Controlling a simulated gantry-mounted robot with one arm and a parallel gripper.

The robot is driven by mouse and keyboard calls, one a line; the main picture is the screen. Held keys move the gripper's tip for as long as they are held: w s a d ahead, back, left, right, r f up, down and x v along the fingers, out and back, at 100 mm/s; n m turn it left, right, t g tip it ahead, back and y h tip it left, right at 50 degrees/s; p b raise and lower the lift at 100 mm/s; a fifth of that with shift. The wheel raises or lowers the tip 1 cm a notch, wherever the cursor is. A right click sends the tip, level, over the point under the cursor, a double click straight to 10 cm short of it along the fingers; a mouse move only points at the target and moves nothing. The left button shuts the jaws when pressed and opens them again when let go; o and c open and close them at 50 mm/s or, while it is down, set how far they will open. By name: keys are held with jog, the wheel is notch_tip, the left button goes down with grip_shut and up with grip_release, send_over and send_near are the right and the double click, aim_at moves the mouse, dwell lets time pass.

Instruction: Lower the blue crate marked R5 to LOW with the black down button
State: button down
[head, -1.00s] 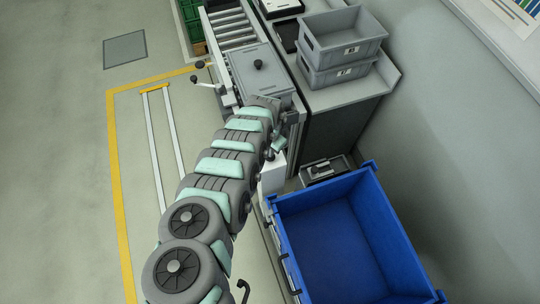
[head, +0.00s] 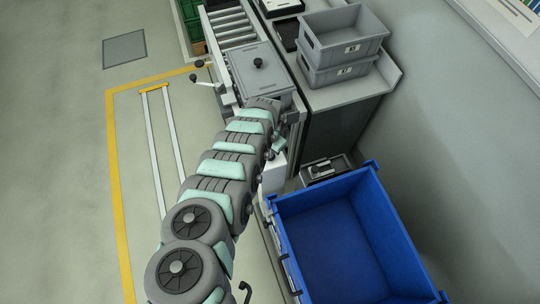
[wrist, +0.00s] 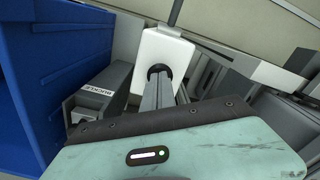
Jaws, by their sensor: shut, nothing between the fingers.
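The blue crate (head: 388,240) stands at the lower right of the head view, open and empty. Its side wall fills the left of the wrist view (wrist: 30,85); I cannot see an R5 mark. A white box (wrist: 176,48) is straight ahead in the wrist view, with a dark round button (wrist: 153,70) on its face. My gripper (wrist: 160,76) is shut and empty, its tips at the button; I cannot tell whether they press it. In the head view the white box (head: 273,178) shows beside my arm, and the fingertips are hidden.
A grey box labelled BUCKLE (wrist: 102,92) is left of the white box. Grey bins (head: 340,45) sit stacked on the bench. A lidded grey box (head: 262,75) sits at the end of the roller conveyor (head: 232,28). Floor left of my arm is largely clear.

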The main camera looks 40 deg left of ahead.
jog(key=shift+f, duration=0.5)
dwell(1.9)
dwell(2.4)
notch_tip(320, 180, up, 7)
jog(key=p, duration=0.6)
jog(key=shift+w, duration=0.1)
